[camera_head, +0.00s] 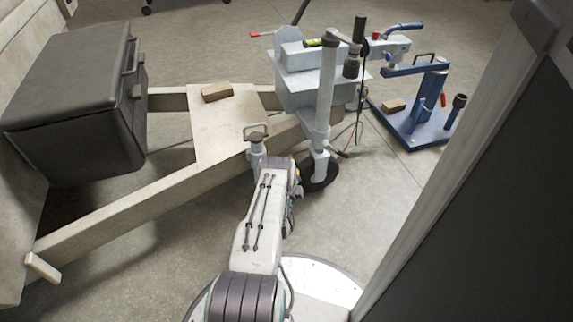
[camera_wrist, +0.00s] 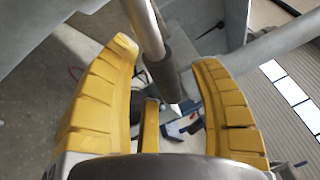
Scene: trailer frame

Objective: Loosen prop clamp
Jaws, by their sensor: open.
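A light grey upright prop post (camera_head: 326,95) stands at the trailer's front with a dark wheel (camera_head: 318,174) at its foot. A short dark lever (camera_head: 340,154) sticks out low beside the post; I cannot tell if it belongs to the clamp. In the wrist view my gripper (camera_wrist: 168,56) is open, its yellow fingers on either side of a metal rod (camera_wrist: 143,22) with a dark sleeve (camera_wrist: 166,76). I cannot tell whether the fingers touch the rod, or if it is the clamp's handle. In the head view my arm hides the gripper.
The pale trailer frame (camera_head: 120,216) runs across the left, with a dark box (camera_head: 72,105) behind it. A grey handled fitting (camera_head: 256,148) stands close to my arm. A blue stand (camera_head: 425,128) is at the right. A pale-edged dark panel fills the right side. Floor between is clear.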

